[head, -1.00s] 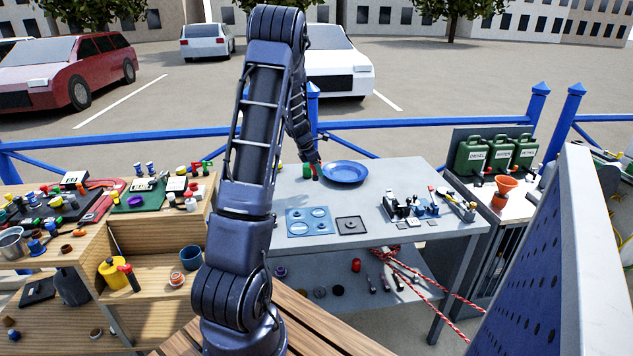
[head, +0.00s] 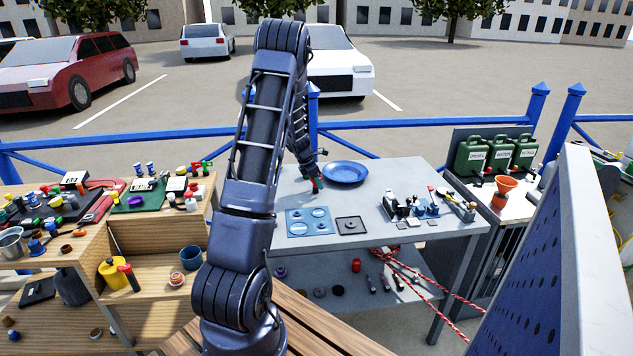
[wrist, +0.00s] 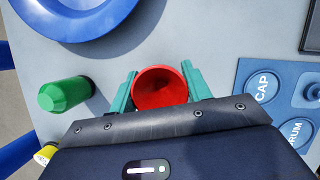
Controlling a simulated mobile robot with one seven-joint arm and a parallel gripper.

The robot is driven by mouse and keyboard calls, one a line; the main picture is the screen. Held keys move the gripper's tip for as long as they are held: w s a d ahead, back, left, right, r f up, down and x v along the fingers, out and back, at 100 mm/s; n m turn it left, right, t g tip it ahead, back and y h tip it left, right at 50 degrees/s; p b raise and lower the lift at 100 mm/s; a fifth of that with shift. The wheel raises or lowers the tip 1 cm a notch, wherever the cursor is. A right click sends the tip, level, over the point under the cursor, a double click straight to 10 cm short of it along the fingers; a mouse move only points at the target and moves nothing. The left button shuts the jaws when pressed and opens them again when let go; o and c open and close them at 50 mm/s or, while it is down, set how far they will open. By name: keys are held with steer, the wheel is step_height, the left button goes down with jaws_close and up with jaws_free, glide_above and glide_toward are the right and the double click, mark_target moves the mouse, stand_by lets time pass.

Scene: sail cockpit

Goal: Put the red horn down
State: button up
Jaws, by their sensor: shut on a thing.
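The red horn (wrist: 160,86) shows in the wrist view as a round red bell, seen from its open end, between the teal fingers of my gripper (wrist: 157,88). My gripper is shut on it. In the head view, my gripper (head: 317,184) is low over the grey table (head: 385,210), in front of the blue plate, and only a small bit of red shows there. I cannot tell whether the horn's lower end touches the table.
A blue plate (head: 346,171) lies just behind my gripper. A green cylinder (wrist: 64,94) stands to the left in the wrist view, with a yellow-topped item (wrist: 45,154) near it. A blue labelled board (head: 310,221) lies to the front. Bare table lies right of my gripper.

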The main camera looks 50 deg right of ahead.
steer(key=o, duration=1)
steer(key=shift+o, duration=0.2)
steer(key=v, duration=1.2)
steer(key=w+a+r+m+t, duration=0.1)
steer(key=w+a+r+m, duration=0.15)
steer(key=a+r, duration=0.6)
steer(key=w+a+r+m+t, duration=0.1)
steer(key=w+a+r, duration=0.2)
steer(key=a, duration=1.1)
steer(key=w+a+r+m+t, duration=0.1)
steer(key=w+a+r+m, duration=0.15)
steer(key=a+r, duration=0.6)
steer(key=s+a+m+t+y, duration=0.1)
steer(key=s+a, duration=0.3)
steer(key=a, duration=0.6)
steer(key=s+a+m+t+y, duration=0.1)
steer(key=s+a+m, duration=0.2)
steer(key=a, duration=0.7)
steer(key=s+a+m+t+y, duration=0.1)
steer(key=s+a+t, duration=0.1)
steer(key=s+a, duration=0.5)
steer(key=shift+a+m+y, duration=0.4)
steer(key=shift+a, duration=1.2)
